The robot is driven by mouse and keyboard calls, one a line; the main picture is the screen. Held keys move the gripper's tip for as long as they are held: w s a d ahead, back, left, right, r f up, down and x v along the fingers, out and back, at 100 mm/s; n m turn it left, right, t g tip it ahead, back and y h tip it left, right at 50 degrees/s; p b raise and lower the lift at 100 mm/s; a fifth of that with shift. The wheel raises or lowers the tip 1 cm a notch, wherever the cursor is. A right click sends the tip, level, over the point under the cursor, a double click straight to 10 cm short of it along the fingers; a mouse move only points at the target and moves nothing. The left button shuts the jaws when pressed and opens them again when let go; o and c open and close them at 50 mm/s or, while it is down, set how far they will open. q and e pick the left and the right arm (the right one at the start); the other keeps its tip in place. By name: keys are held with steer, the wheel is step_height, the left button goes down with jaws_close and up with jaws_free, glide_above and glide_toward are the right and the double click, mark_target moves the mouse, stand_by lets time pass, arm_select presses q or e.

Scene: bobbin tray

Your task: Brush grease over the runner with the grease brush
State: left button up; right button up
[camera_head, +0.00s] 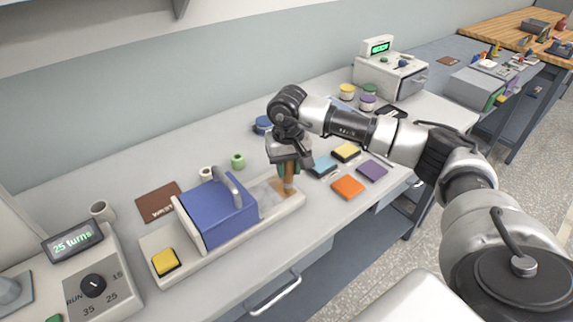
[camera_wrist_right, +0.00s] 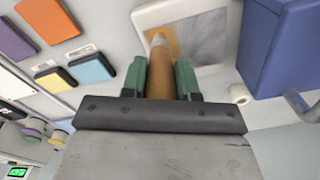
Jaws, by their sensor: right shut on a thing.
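My right gripper (camera_head: 287,170) is shut on the grease brush (camera_head: 289,183), a tan handle between its green fingers. In the right wrist view the brush (camera_wrist_right: 160,72) points away from the gripper (camera_wrist_right: 161,82), its tip over an amber patch (camera_wrist_right: 172,47). Whether the tip touches cannot be told. The runner (camera_wrist_right: 205,33) is a grey streaked surface in a long cream base (camera_head: 215,247). A blue block with a grey handle (camera_head: 222,213) sits on the base, left of the brush. My left gripper is not in view.
A yellow button (camera_head: 165,262) is at the base's left end. Coloured pads, including an orange one (camera_head: 348,188), lie right of the gripper. Small spools (camera_head: 238,160) stand behind the base. A dial console (camera_head: 92,285) is at the left front, a display machine (camera_head: 390,75) at the back.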

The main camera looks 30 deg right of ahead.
steer(key=shift+r, duration=0.1)
steer(key=shift+r+p, duration=1.2)
steer(key=shift+r, duration=0.95)
